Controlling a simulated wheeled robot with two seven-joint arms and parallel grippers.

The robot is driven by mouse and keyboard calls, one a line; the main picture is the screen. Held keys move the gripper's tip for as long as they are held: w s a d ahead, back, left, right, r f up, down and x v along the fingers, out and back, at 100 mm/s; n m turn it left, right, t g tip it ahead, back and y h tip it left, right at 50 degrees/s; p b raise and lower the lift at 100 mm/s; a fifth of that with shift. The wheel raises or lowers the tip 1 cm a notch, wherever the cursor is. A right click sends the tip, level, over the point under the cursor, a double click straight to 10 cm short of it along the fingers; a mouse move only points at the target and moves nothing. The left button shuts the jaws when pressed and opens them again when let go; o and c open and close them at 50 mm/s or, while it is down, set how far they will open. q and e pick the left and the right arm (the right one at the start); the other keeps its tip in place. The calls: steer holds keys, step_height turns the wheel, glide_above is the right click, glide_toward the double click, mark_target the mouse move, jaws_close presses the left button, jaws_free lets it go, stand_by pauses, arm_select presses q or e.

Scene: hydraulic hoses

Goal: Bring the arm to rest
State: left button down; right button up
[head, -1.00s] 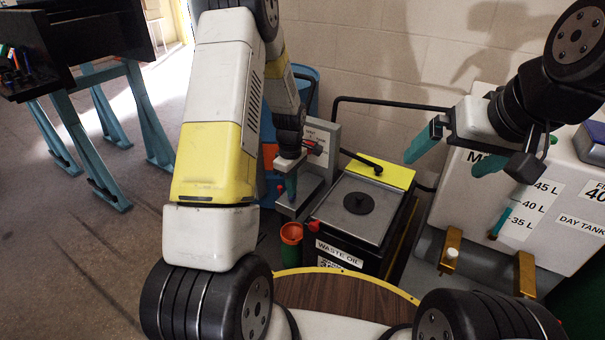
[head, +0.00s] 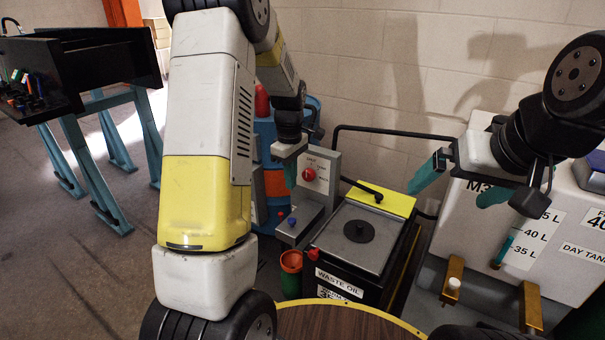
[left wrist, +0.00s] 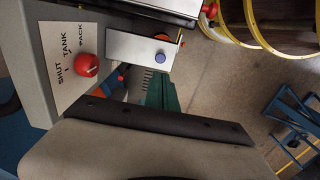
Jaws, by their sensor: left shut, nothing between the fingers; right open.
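My left arm (head: 205,150) fills the left middle of the head view. Its gripper (head: 290,178) is shut and empty, with its green fingers pointing down in front of the grey valve panel (head: 320,160). The panel's red knob (head: 309,174) is just right of the fingers, and a blue button (head: 292,221) lies below them. The left wrist view shows the green fingers (left wrist: 162,92) partly hidden, with the red knob (left wrist: 87,65) and blue button (left wrist: 160,58) beside them. My right gripper (head: 460,180) is open and empty in front of the white day tank (head: 560,230).
A black bench on blue legs (head: 90,150) stands at the left. The floor between bench and arm is clear.

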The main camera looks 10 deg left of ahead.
stand_by(0.4)
arm_select(q)
steer(key=s+d+r+m+t+h, duration=0.1)
steer(key=s+d+r+m+t, duration=0.2)
steer(key=s+r+m, duration=0.75)
steer(key=s+d+r+m+t, duration=0.1)
steer(key=s+r+m, duration=0.1)
steer(key=s+r, duration=0.2)
steer(key=s+r+m+t+h, duration=0.1)
steer(key=s+r, duration=0.3)
steer(key=s, duration=0.6)
steer(key=shift+s+d+r+m+t, duration=0.3)
steer(key=shift+d+m+t, duration=0.1)
steer(key=shift+m+t, duration=0.2)
